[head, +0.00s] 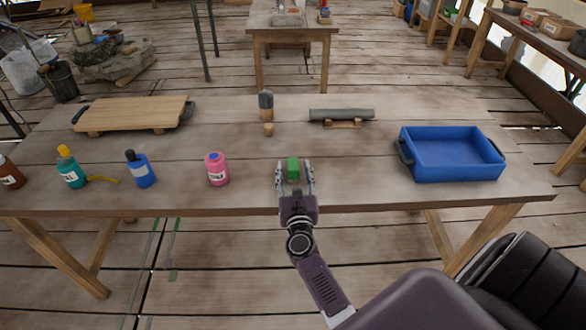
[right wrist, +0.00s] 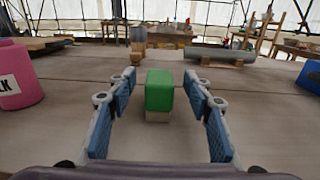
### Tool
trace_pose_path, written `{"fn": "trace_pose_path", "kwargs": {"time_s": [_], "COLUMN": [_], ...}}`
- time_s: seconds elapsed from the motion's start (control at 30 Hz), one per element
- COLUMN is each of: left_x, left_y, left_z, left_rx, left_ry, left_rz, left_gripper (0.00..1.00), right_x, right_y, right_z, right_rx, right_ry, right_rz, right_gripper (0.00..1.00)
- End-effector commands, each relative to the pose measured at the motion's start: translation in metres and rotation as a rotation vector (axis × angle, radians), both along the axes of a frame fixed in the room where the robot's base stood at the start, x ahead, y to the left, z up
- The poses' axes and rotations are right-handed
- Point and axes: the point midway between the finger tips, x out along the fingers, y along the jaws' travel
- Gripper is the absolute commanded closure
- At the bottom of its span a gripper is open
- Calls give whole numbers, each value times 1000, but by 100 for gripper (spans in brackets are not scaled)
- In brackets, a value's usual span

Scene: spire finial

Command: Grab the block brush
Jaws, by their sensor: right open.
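The block brush, a green block (head: 293,167) on a pale lower part, stands upright on the wooden table near its front edge. It also shows in the middle of the right wrist view (right wrist: 160,91). My right gripper (head: 295,177) is open, with one finger on each side of the green block. In the right wrist view the gripper (right wrist: 161,95) shows a gap between each finger and the block. My left gripper is out of view.
A pink bottle (head: 217,169) stands left of the gripper, with blue (head: 141,170) and teal (head: 71,172) bottles farther left. A blue tray (head: 455,169) is at right.

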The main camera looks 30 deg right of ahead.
Motion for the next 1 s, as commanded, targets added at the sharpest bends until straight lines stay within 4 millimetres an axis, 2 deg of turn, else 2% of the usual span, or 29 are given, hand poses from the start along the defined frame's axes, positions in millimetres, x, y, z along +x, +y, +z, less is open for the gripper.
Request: {"fn": "trace_pose_path", "kwargs": {"time_s": [0.1,0.2,0.47,0.87,1.0], "left_x": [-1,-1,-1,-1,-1], "left_y": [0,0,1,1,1], "left_z": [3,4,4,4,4], "left_rx": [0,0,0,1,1], "left_ry": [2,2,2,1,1], "left_rz": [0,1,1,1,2], "left_gripper": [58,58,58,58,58], "right_x": [14,20,21,21,21], "right_y": [-7,-11,-11,-11,-11], "right_z": [1,0,-1,-1,0], "right_rx": [-3,-3,-2,-2,-2], "right_ry": [1,1,2,2,2], "right_rz": [1,1,1,1,1], "right_gripper": [54,54,54,97,99]}}
